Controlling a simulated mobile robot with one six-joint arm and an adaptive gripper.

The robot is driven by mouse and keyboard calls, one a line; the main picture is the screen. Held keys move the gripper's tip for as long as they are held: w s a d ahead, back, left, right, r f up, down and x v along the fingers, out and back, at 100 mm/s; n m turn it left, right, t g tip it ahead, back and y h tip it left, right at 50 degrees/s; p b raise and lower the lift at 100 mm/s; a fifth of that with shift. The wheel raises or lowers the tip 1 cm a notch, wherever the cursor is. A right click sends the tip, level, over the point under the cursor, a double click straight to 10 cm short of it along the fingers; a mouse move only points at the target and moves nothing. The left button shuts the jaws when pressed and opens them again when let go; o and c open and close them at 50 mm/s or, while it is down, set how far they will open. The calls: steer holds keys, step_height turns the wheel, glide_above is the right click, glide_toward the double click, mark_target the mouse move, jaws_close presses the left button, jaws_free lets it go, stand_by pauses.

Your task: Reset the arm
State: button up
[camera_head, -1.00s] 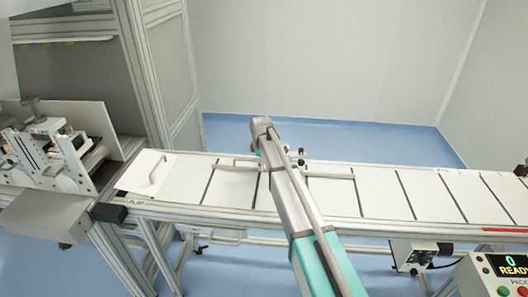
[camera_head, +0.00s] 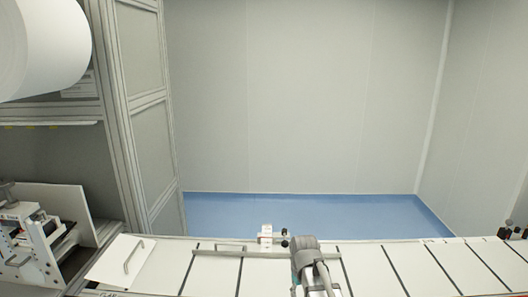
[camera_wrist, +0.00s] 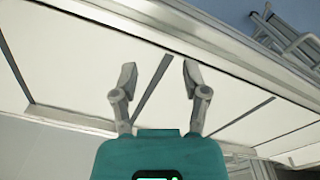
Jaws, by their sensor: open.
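My gripper (camera_wrist: 159,76) shows in the wrist view with its two grey fingers apart and nothing between them. Its teal body is at the bottom of that view. The fingers point over the white conveyor (camera_wrist: 80,75) with its dark cross lines; I cannot tell the exact height. In the head view the grey and teal end part of my arm shows at the lower edge, over the conveyor (camera_head: 365,270). My gripper's fingers cannot be made out there.
A machine with rollers (camera_head: 30,245) stands at the left, beside a white plate with a handle (camera_head: 122,262). A large white roll (camera_head: 40,45) is at the upper left. A framed cabinet (camera_head: 140,100) stands behind. Blue floor (camera_head: 300,215) lies open beyond the conveyor.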

steer(key=s+d+m, duration=0.4)
steer(key=s+d, duration=0.1)
steer(key=s, duration=0.5)
steer(key=shift+s+d+m, duration=0.2)
steer(key=shift+s+m, duration=0.15)
steer(key=shift+m, duration=0.05)
